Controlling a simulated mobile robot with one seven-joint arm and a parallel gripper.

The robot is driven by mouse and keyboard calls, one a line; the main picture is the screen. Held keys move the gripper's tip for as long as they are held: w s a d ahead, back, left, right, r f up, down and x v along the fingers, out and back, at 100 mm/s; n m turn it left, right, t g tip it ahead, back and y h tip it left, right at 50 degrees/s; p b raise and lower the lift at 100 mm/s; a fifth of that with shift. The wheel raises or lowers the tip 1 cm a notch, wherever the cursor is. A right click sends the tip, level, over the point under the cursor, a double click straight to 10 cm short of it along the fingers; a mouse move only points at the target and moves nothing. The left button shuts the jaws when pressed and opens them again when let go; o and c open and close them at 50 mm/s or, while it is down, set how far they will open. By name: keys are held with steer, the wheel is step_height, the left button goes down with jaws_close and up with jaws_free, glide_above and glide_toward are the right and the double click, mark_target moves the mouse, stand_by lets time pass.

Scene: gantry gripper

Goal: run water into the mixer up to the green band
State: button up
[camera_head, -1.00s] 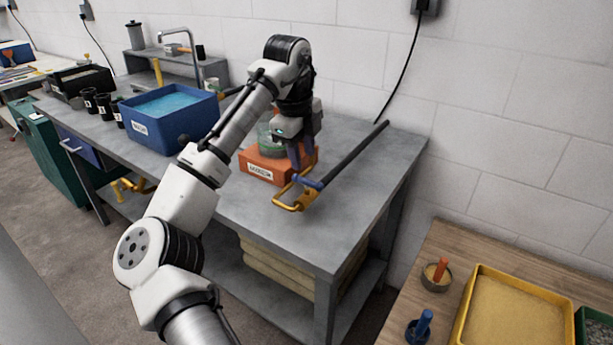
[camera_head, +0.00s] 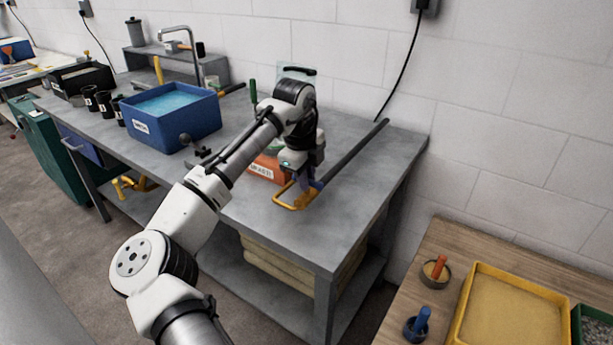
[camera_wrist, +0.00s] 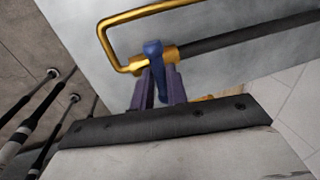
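An orange block-like base (camera_head: 266,172) with a white label stands on the grey bench, with a greenish clear vessel (camera_head: 272,147) above it, mostly behind my arm; it may be the mixer. No green band or water level can be made out. A metal tap (camera_head: 187,38) arches over the back of the bench. My gripper (camera_head: 308,190) is low over the bench front at a yellow bar loop (camera_head: 283,200) with a long black rod. In the wrist view its purple fingers (camera_wrist: 157,85) stand either side of a blue lever (camera_wrist: 153,58) on the loop's brass collar; whether they grip it is unclear.
A blue basin (camera_head: 144,138) of blue water stands left of my arm. Black cups (camera_head: 103,104) stand left of it. A clear pane with a black strip (camera_head: 297,71) is behind my arm. A wooden table (camera_head: 452,240) with a yellow tray (camera_head: 466,322) is at right.

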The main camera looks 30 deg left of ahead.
jaws_close()
steer(key=n+p, duration=0.1)
steer(key=n, duration=0.3)
steer(key=shift+d+y, duration=0.1)
steer(key=shift+y, duration=0.3)
steer(key=shift+n+p, duration=0.4)
steer(key=shift+n, duration=0.8)
steer(key=o, duration=0.6)
jaws_free()
steer(key=shift+c, duration=0.2)
